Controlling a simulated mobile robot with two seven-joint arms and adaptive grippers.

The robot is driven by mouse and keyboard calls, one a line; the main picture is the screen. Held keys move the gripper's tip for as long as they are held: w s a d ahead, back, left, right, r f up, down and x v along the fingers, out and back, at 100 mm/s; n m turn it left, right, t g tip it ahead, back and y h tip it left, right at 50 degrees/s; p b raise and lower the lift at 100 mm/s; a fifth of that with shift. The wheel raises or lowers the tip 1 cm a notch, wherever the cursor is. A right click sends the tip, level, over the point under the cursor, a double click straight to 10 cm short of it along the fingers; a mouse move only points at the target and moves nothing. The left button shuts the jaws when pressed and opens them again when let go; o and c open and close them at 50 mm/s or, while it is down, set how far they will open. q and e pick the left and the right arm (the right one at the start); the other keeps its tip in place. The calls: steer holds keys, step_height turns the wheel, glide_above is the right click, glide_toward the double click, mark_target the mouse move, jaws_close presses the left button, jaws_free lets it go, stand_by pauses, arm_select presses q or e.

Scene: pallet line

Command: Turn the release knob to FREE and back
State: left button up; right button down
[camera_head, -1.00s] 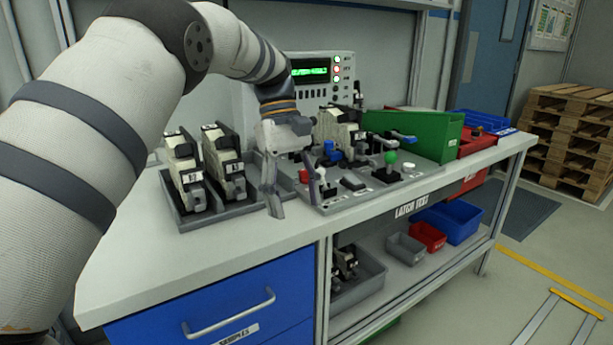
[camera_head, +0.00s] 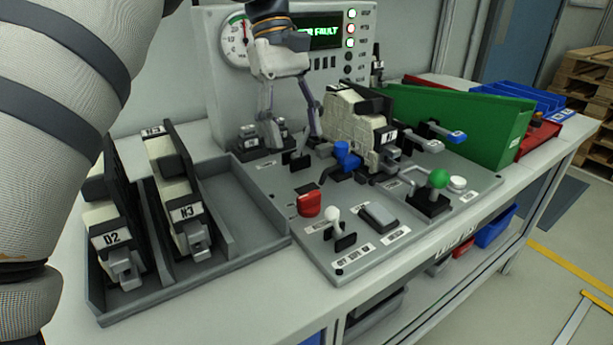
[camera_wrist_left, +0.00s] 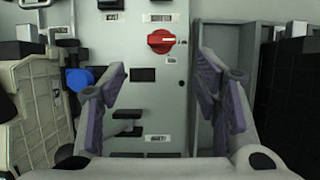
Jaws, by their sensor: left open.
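The red knob (camera_head: 309,203) sits on the grey latch test panel (camera_head: 280,190), near its left front part. It also shows in the left wrist view (camera_wrist_left: 161,41), round with a white pointer line lying sideways; the small labels beside it are unreadable. My left gripper (camera_head: 293,140) is open and empty, pointing down over the rear left of the panel, behind the red knob in the head view. In the left wrist view its fingers (camera_wrist_left: 160,82) stand apart, with the knob ahead between them and not touched. My right gripper is not in view.
A latch unit (camera_head: 358,125) with a blue knob (camera_head: 347,155) is beside the gripper. A white toggle (camera_head: 335,222) and a green-balled lever (camera_head: 438,180) stand toward the front. A tray (camera_head: 262,222) with two units is left; a display (camera_head: 318,37) ends in "FAULT".

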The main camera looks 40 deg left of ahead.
mark_target(308, 194)
arm_select(q)
steer(key=p+x, duration=0.1)
steer(key=x, duration=0.9)
steer(key=shift+s+d+f, duration=0.2)
steer(key=shift+s+f, duration=0.05)
steer(key=shift+f, duration=0.05)
steer(key=c, duration=1.1)
